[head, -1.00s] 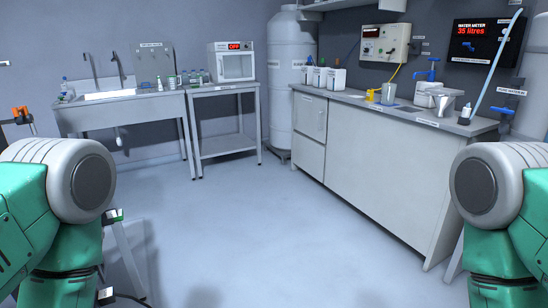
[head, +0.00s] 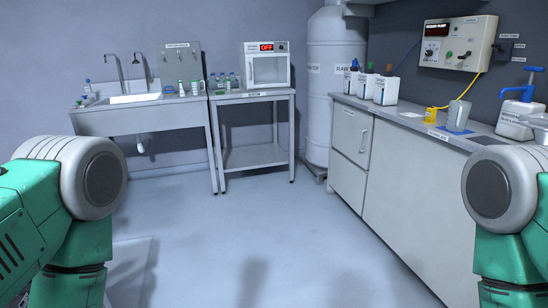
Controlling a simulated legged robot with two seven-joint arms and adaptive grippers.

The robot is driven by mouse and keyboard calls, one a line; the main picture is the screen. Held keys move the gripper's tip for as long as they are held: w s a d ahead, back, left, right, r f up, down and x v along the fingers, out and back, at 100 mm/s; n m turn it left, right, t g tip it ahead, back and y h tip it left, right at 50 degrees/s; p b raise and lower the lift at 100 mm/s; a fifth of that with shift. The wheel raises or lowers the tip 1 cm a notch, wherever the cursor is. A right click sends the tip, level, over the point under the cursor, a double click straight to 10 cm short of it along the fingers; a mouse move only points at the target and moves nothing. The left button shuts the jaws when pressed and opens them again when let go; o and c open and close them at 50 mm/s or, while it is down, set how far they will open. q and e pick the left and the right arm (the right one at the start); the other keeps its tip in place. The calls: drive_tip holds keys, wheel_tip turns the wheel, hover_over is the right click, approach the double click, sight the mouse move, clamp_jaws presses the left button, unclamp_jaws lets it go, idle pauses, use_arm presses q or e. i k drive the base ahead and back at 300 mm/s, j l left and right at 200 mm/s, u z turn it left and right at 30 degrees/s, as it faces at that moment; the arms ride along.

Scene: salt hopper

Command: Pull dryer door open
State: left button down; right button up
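The dryer (head: 265,64) is a small white box with a dark window and a red "OFF" display on top. It stands on a grey metal table (head: 253,96) against the back wall, left of the tall tank. Its front door (head: 266,71) looks shut. The dryer is well away from me across the floor. My two arms show at the left and right edges as grey and green links. Neither gripper is in the view.
A sink bench (head: 142,112) stands left of the table. Several bottles stand beside the dryer. A pale tank (head: 335,85) stands to its right. A long counter (head: 412,190) with bottles and a yellow cup runs along the right. The floor (head: 235,230) between is clear.

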sight(248, 57)
drive_tip(key=i+j+u, duration=0.1)
drive_tip(key=i+u, duration=0.2)
drive_tip(key=i, duration=0.7)
drive_tip(key=i+l+u, duration=0.1)
drive_tip(key=i+u, duration=0.2)
drive_tip(key=i, duration=0.65)
drive_tip(key=i+z, duration=0.1)
drive_tip(key=i, duration=0.55)
drive_tip(key=i+j+z, duration=0.1)
drive_tip(key=i, duration=0.55)
drive_tip(key=i+j+z, duration=0.15)
drive_tip(key=i, duration=0.5)
